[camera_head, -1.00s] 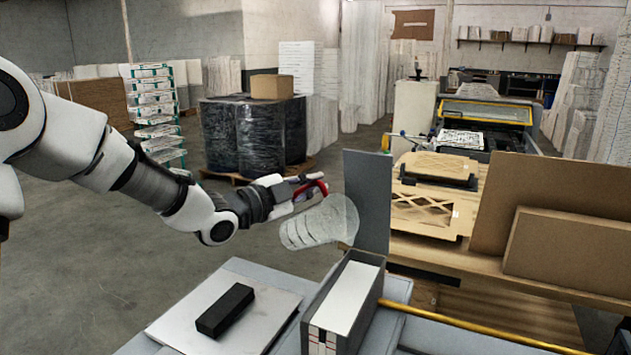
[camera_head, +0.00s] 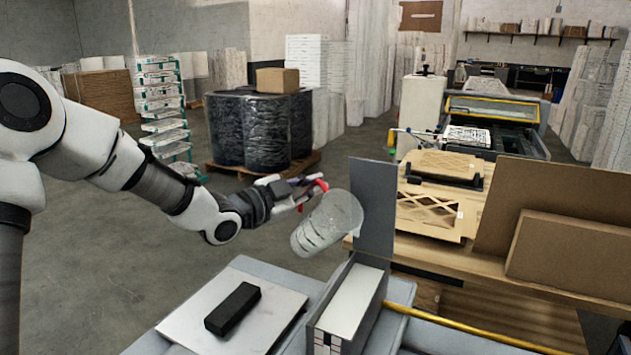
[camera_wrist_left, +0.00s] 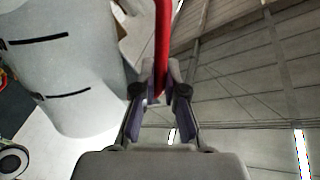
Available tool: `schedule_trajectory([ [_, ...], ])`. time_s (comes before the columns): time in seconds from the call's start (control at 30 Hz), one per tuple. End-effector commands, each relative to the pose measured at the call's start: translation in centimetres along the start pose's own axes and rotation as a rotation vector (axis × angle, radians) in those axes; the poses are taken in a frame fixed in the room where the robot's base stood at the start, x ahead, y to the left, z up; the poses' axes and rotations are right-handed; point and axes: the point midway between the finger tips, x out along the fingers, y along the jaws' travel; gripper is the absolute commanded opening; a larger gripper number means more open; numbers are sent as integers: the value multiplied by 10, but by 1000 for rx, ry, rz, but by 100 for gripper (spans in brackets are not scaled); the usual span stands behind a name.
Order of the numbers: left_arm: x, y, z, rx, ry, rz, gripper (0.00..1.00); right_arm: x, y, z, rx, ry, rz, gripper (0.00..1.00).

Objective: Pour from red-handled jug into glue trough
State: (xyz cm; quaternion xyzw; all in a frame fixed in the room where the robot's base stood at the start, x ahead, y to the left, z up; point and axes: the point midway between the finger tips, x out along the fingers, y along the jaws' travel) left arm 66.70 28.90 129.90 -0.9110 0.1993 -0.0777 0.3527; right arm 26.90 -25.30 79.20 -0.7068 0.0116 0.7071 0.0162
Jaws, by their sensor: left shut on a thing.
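The jug (camera_head: 322,226) is a translucent, ribbed vessel with a red handle (camera_head: 318,186). It hangs in the air, tilted, with its wider end up and to the right and its other end down and to the left. My left gripper (camera_head: 306,192) is shut on the red handle, left of and above the jug body. In the left wrist view the red handle (camera_wrist_left: 162,45) runs between the fingers, and the pale jug body (camera_wrist_left: 65,75) with dark marks is at left. A narrow grey-walled box with a long white top (camera_head: 350,303), apparently the glue trough, stands below and right of the jug. My right gripper is out of view.
A grey upright panel (camera_head: 373,210) stands just right of the jug, behind the trough. A black block (camera_head: 232,308) lies on a pale plate (camera_head: 190,322) left of the trough. A yellow bar (camera_head: 455,327) runs right of it. Brown boards (camera_head: 575,260) lean at right.

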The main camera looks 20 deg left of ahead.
Motion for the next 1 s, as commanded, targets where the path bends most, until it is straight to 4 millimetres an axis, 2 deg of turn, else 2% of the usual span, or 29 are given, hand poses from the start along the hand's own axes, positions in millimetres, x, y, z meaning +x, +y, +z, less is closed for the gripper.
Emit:
schedule_trajectory([
  [0.4, 0, -2, 0, -26, 1, -1, 0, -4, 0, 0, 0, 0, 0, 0],
  [0.7, 0, -6, 5, -182, 0, -1, 0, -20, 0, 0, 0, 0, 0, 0],
  [1.0, 0, -6, 8, -219, 2, -1, 0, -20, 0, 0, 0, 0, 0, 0],
])
